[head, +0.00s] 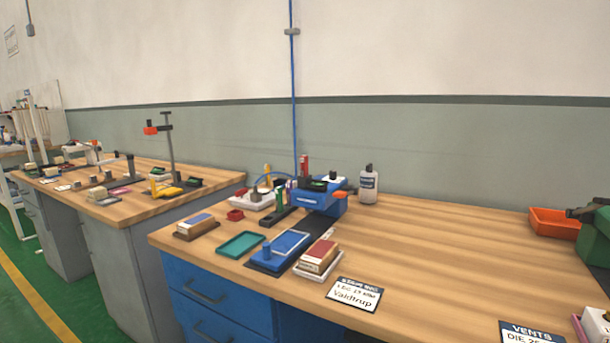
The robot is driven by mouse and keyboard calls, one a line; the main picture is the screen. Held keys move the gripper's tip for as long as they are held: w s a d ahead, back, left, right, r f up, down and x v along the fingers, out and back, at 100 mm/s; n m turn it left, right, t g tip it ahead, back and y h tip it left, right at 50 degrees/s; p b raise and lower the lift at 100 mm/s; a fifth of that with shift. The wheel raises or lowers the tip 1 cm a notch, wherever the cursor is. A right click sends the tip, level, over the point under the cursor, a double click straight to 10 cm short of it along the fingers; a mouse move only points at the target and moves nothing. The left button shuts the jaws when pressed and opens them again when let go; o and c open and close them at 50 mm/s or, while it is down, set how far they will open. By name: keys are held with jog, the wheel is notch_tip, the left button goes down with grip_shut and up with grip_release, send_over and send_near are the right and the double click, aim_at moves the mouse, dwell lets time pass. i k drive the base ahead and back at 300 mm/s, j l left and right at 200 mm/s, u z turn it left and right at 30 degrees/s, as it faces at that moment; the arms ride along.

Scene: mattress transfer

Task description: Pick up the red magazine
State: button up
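A block with a dark red top and pale sides (318,257) lies on a white tray (303,275) near the front edge of the wooden bench. It is the largest red-topped thing here, but I cannot tell for sure that it is the red magazine. A small red open box (235,215) stands farther back on the left of the bench. My gripper is not in view.
Left of the red-topped block are a blue fixture (281,250), a teal tray (241,244) and a blue-topped block (197,226). A sign (354,294) lies right of it. A white bottle (368,184) stands behind. The bench's right middle (450,250) is clear.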

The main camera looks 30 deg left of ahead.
aim_at(304, 159)
jog(key=i+j, duration=0.25)
jog(key=j, duration=0.2)
jog(key=i+j, duration=0.3)
jog(key=j, duration=0.15)
jog(key=i+j, duration=0.25)
jog(key=j, duration=0.25)
jog(key=i+j, duration=0.25)
jog(key=j, duration=0.2)
jog(key=i+j, duration=0.25)
jog(key=j, duration=0.2)
jog(key=u, duration=0.05)
